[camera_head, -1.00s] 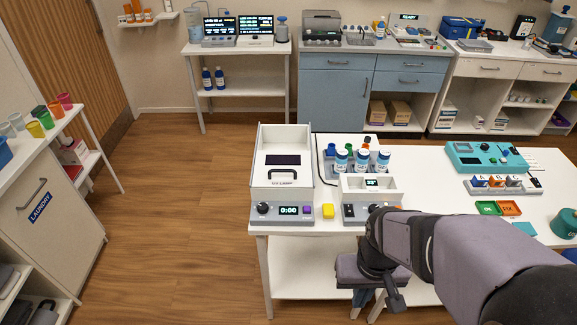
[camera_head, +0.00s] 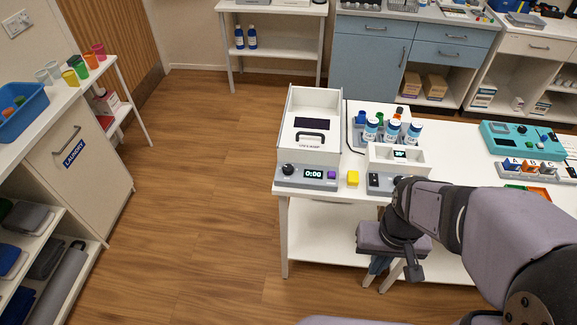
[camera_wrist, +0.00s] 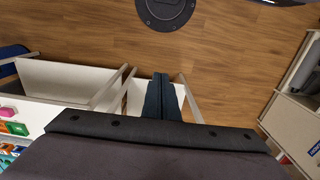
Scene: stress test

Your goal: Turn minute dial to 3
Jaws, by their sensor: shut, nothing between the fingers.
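The UV lamp box (camera_head: 310,128) is white with a grey front panel and stands at the left end of the white table. A black round dial (camera_head: 288,169), apparently the minute dial, sits left of the display (camera_head: 321,175), which reads 0:00. The dial's pointer is too small to read. My gripper (camera_head: 377,267) hangs in front of the table's front edge, below and right of the dial, apart from it. In the wrist view, its dark fingers (camera_wrist: 161,97) are together and empty, pointing towards the floor. The dial is not in the wrist view.
A device with blue-white bottles (camera_head: 371,130) stands farther right. The laundry cabinet (camera_head: 85,160) is at left. Open wooden floor (camera_head: 200,200) lies between it and the table.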

